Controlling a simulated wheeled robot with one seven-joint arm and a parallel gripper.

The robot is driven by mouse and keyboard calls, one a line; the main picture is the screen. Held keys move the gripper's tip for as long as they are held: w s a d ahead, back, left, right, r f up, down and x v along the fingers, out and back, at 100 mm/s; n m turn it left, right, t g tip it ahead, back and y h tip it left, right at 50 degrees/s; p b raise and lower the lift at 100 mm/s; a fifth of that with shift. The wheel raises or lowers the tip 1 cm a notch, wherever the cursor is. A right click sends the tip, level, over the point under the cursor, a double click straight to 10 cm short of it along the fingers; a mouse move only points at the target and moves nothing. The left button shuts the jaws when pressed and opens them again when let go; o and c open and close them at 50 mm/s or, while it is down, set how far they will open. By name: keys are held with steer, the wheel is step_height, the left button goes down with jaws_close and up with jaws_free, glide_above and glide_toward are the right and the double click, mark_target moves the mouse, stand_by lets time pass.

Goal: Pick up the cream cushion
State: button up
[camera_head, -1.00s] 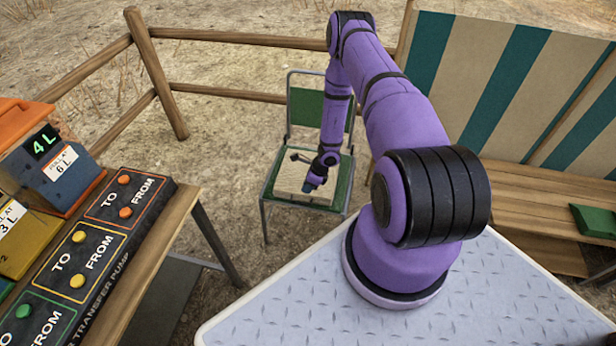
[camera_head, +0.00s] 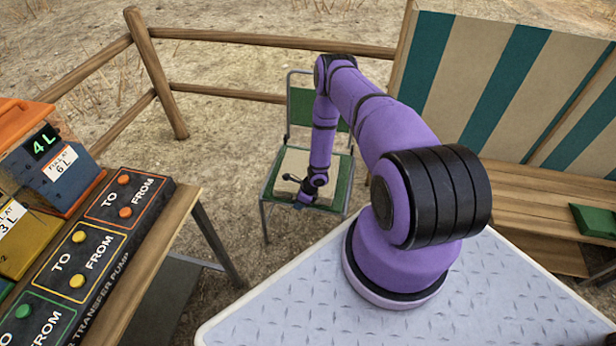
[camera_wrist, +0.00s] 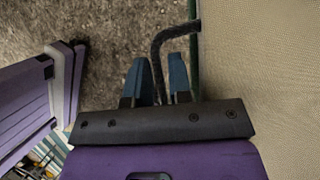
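The cream cushion (camera_head: 296,162) lies flat on the seat of a green folding chair (camera_head: 343,190). In the wrist view its woven surface (camera_wrist: 262,75) fills the right side. A dark curved loop (camera_wrist: 156,62) sticks out from the cushion's edge and looks like a handle. My gripper (camera_head: 303,203) is low at the front edge of the seat, partly covering the cushion. In the wrist view my gripper (camera_wrist: 158,75) has its two blue fingers apart, with the loop between them. Whether either finger touches the loop I cannot tell.
The chair's backrest (camera_head: 300,106) rises behind the seat. A table with a pump panel (camera_head: 92,240) stands at the left. A wooden bench (camera_head: 530,200) is at the right, and a rail fence (camera_head: 270,40) runs behind. Bare ground surrounds the chair.

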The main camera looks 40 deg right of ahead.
steer(key=shift+f, duration=0.1)
jaws_close()
